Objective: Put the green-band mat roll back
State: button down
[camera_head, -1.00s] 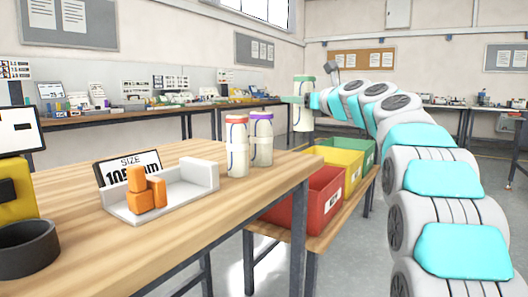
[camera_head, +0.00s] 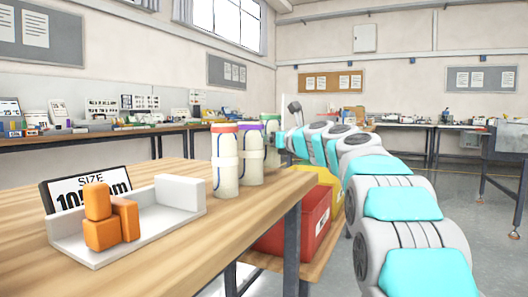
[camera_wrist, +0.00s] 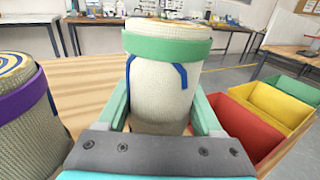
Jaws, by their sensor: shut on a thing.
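The green-band mat roll (camera_wrist: 162,95) is a pale woven roll with a green band round its top and a blue cord. My gripper (camera_wrist: 162,125) is shut on it, with a jaw on each side, and the roll stands upright. In the head view the roll (camera_head: 272,150) is partly hidden behind the purple-band roll (camera_head: 250,160), and my gripper (camera_head: 283,141) is at its right side. The red-band roll (camera_head: 226,165) stands left of the purple one on the wooden table (camera_head: 170,240). I cannot tell whether the held roll's base touches the table.
A white tray (camera_head: 180,212) with orange blocks (camera_head: 108,220) and a size sign (camera_head: 88,188) is on the table at left. Red (camera_wrist: 242,128), yellow (camera_wrist: 275,104) and green (camera_wrist: 292,88) bins stand on a lower shelf to the right, past the table edge.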

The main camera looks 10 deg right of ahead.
notch_tip(320, 180, down, 2)
jog(key=shift+f+b, duration=0.1)
jog(key=shift+b, duration=0.2)
jog(key=shift+c, duration=0.2)
grip_release()
jog(key=v, duration=0.5)
jog(key=p+v, duration=0.1)
jog(key=v, duration=0.5)
jog(key=shift+r, duration=0.25)
jog(key=shift+s+d+f, duration=0.1)
jog(key=shift+s+d, duration=0.15)
jog(key=shift+s, duration=0.2)
